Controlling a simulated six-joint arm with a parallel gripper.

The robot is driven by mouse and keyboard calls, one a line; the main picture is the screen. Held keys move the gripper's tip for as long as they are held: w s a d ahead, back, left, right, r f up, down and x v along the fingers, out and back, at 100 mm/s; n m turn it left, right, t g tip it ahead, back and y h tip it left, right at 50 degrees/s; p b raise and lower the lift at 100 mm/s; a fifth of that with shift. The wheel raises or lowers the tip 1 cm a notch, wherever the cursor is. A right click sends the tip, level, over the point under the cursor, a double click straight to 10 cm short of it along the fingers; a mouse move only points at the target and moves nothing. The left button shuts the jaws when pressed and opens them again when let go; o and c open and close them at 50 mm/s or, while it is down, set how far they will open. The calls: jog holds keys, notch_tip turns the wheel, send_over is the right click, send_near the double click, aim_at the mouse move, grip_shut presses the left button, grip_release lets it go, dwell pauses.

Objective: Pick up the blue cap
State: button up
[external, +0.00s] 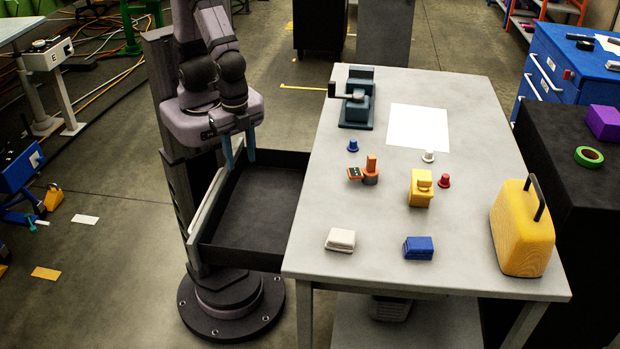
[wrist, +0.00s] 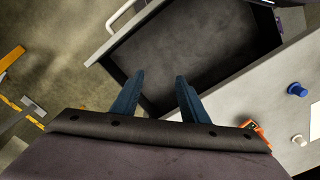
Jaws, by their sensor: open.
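The small blue cap (external: 353,145) stands on the grey table, left of the white sheet and in front of the dark vise. In the wrist view a blue cap (wrist: 297,90) shows near the right edge, on the table. My gripper (external: 239,160) is open and empty, pointing down above the dark open drawer. It is left of the table and well apart from the cap. In the wrist view its two blue fingers (wrist: 158,82) are spread with nothing between them.
The table (external: 305,230) also holds a vise (external: 358,105), an orange device (external: 370,172), a yellow block (external: 420,190), white and red caps, a white block, a blue block (external: 418,248) and a yellow case (external: 523,228). The drawer (external: 262,200) is open and empty beside the table.

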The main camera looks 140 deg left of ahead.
jog(key=m+t+p, duration=0.7)
jog(key=m+t, duration=0.7)
jog(key=m, duration=2.1)
send_over(353, 140)
jog(key=s, duration=0.5)
notch_tip(353, 140, down, 2)
jog(key=shift+m, duration=0.3)
jog(key=shift+w+f+b, duration=0.15)
jog(key=shift+f+b, duration=1)
jog(key=shift+f, duration=0.35)
jog(key=shift+w+f+b, duration=0.1)
jog(key=shift+f+b, duration=1)
jog(key=shift+f, duration=0.35)
jog(key=shift+f, duration=0.15)
